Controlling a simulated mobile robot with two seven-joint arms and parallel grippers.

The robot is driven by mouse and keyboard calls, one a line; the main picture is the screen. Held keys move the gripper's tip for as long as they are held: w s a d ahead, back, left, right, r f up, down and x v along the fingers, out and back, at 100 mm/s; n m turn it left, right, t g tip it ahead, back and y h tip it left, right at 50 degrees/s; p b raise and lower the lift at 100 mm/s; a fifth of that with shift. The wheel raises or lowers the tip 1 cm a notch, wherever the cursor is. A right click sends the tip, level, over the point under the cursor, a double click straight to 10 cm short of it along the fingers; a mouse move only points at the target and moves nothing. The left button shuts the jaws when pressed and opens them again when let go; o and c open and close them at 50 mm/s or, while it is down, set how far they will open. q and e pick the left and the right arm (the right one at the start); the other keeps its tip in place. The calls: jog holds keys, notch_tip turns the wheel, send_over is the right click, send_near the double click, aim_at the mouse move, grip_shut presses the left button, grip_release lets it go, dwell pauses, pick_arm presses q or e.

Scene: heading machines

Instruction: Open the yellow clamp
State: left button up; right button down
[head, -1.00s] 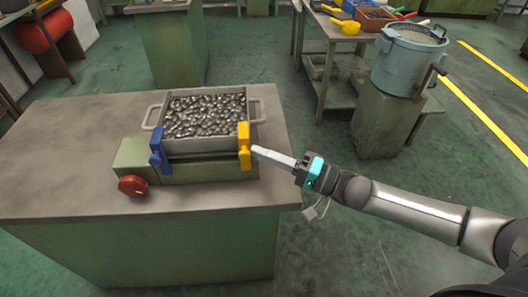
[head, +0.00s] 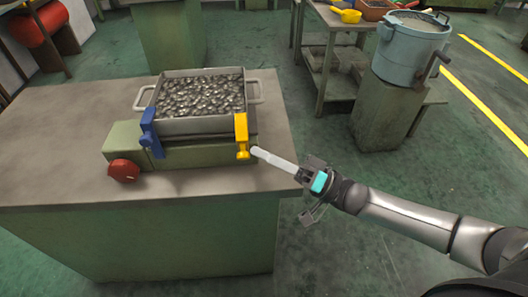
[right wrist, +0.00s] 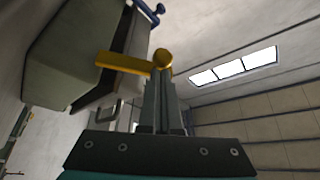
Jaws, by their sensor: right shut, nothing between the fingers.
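The yellow clamp (head: 241,130) stands upright at the front right corner of the metal tray of dark pieces (head: 200,125). My right gripper (head: 254,151) is shut and empty. Its fingertips are just right of the clamp's lower end, touching or very close; I cannot tell which. In the right wrist view the yellow clamp (right wrist: 124,63) runs sideways, with its round end right at the tips of my right gripper (right wrist: 160,86). My left gripper is not in view.
A blue clamp (head: 148,128) is at the tray's front left corner. A red knob (head: 124,171) is on the front of the green base (head: 195,156). The grey tabletop (head: 60,150) is clear to the left. A blue-grey pot (head: 410,52) stands at the right.

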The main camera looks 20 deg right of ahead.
jog(key=shift+s+a+f+n+g+y+b, duration=0.15)
jog(key=shift+f+n+y+b, duration=0.1)
jog(key=shift+f+n, duration=0.15)
jog(key=shift+s+d+f+n+g+y+b, duration=0.15)
jog(key=shift+s+f+n+b, duration=0.1)
jog(key=shift+n, duration=0.15)
jog(key=shift+s+a+f+n+y+b, duration=0.15)
jog(key=shift+f+n+y+b, duration=0.1)
jog(key=shift+f+n, duration=0.15)
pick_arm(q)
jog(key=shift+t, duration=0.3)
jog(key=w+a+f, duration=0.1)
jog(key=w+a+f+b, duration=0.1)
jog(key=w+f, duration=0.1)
pick_arm(e)
jog(key=shift+s+f, duration=0.2)
jog(key=shift+f, duration=0.9)
jog(key=v, duration=0.6)
jog(key=shift+s+f, duration=0.2)
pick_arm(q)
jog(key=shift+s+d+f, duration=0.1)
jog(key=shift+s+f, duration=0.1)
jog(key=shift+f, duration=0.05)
pick_arm(e)
jog(key=shift+s+d+f, duration=0.1)
jog(key=shift+s+d, duration=0.15)
jog(key=shift+d, duration=0.3)
